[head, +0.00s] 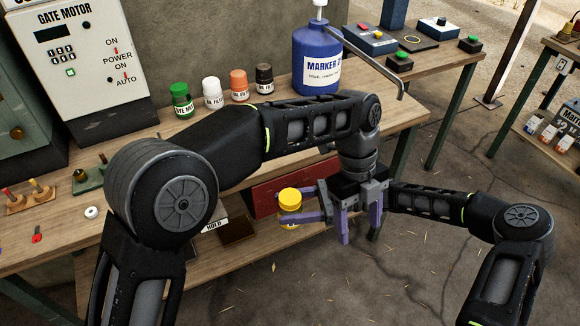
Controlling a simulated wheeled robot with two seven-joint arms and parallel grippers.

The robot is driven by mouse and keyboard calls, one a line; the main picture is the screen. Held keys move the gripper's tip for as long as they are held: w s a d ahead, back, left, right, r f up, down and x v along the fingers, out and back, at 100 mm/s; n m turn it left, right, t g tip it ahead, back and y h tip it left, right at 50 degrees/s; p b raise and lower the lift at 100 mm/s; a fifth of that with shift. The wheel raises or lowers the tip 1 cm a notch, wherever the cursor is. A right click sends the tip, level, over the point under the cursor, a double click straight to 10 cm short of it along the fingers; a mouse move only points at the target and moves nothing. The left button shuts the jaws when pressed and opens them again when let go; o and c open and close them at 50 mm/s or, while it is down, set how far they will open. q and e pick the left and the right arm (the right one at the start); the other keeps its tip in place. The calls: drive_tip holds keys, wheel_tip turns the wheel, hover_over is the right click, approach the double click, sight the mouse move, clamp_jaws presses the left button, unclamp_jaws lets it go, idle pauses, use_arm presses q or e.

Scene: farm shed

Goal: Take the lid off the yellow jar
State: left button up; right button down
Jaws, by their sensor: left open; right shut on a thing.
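The yellow jar (289,209) is held in the air in front of the workbench. Its yellow lid (291,195) sits on top and the jar looks about upright. My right gripper (298,206) reaches in from the right and is shut on the jar body, with purple fingers on either side of it. My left gripper (360,235) points down just right of the jar, in front of the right wrist. Its purple fingers are apart with nothing seen between them. It is not touching the lid.
On the wooden bench (190,131) stand a green jar (181,101), white jar (212,94), orange jar (239,86), black jar (264,80) and a blue marker jug (317,60). A gate motor box (75,75) stands at left.

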sight(289, 196)
use_arm(q)
drive_tip(key=w+a+r+m+t, duration=0.1)
drive_tip(key=w+a+r, duration=0.1)
drive_tip(key=w+a, duration=0.1)
drive_tip(key=w+a+r+m+t, duration=0.1)
drive_tip(key=w+a+r+m, duration=0.1)
drive_tip(key=w+a, duration=0.2)
drive_tip(key=w+a+r+m+t+y, duration=0.1)
drive_tip(key=w+a+r+m, duration=0.1)
drive_tip(key=a, duration=0.4)
drive_tip(key=shift+w+a+r, duration=0.1)
drive_tip(key=shift+w+a, duration=0.1)
drive_tip(key=shift+w, duration=0.7)
drive_tip(key=shift+f, duration=4.05)
drive_tip(key=shift+c, duration=0.5)
